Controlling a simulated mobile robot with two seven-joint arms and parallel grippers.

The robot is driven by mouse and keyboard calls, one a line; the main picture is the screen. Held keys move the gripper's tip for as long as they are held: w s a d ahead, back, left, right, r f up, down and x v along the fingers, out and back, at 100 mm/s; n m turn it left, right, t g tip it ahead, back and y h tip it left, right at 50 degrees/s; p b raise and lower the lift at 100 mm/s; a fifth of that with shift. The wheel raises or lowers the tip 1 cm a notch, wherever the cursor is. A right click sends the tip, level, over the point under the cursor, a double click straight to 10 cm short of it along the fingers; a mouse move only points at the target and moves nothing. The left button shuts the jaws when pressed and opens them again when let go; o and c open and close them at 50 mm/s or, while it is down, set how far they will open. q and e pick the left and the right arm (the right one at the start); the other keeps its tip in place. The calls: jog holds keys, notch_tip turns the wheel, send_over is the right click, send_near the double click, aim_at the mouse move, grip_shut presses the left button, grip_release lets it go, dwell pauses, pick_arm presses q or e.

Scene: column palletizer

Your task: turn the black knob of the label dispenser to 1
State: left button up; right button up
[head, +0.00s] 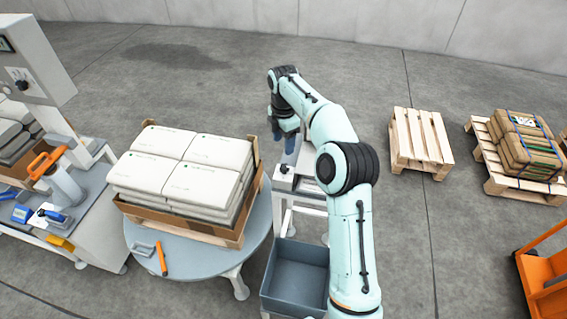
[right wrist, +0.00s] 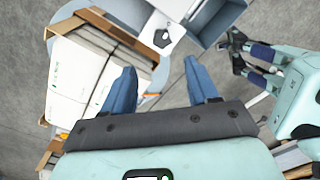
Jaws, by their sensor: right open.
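The label dispenser (head: 287,184) is a white box on a stand right of the round table, partly behind my right arm. Its black knob (right wrist: 161,38) is on a white face in the right wrist view, beyond the fingertips and between their lines; it is small in the head view (head: 284,169). The knob's setting is too small to read. My right gripper (right wrist: 160,77) has its blue fingers spread, empty and apart from the knob. In the head view it points down above the dispenser (head: 286,143). My left gripper (right wrist: 238,54) seems to show at the wrist view's right; its jaws are unclear.
White sacks (head: 188,168) fill a carton on the round table (head: 195,266), left of the dispenser. A grey bin (head: 296,272) stands in front of it. A control cabinet (head: 30,62) is at far left. An empty pallet (head: 420,140) and a loaded one stand right.

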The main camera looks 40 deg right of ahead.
aim_at(284, 166)
jog(key=f, duration=1)
jog(key=shift+s+d+f, duration=0.1)
jog(key=shift+s+f, duration=0.1)
jog(key=shift+f, duration=0.05)
jog(key=c, duration=1)
